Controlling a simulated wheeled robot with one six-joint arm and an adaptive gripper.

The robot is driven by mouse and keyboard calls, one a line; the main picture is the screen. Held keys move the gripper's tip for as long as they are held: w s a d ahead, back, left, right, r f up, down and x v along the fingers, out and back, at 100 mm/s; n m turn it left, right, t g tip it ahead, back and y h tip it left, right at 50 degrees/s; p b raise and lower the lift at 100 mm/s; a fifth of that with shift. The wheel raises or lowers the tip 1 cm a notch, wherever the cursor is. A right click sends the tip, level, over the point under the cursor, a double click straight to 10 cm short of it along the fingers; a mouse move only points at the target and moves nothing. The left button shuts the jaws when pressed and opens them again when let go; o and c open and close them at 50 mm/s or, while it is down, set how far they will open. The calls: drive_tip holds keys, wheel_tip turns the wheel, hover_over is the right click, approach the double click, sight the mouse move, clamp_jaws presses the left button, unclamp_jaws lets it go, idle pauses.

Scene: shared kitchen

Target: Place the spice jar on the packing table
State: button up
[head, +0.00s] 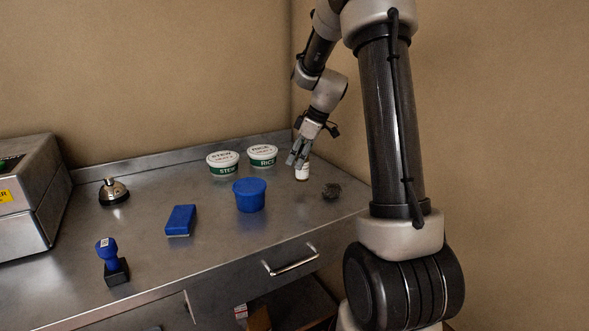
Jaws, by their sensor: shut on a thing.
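The spice jar (302,173) is a small white jar with a brownish label, near the right end of a steel table (150,245). My gripper (299,160) reaches down from above and is shut on the jar's upper part. The jar looks upright. Its base is at or just above the steel top; I cannot tell whether it touches. The gripper hides the jar's top. I cannot tell whether this steel table is the packing table.
Close left of the jar stand two white-lidded tubs, STEW (223,164) and RICE (262,156), and a blue tub (249,196). A blue block (181,220), bell (114,191), stamp (112,262) and grey machine (30,195) are farther left.

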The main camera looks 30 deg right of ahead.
drive_tip(key=shift+f, duration=1.85)
drive_tip(key=shift+f, duration=0.1)
drive_tip(key=o, duration=1.1)
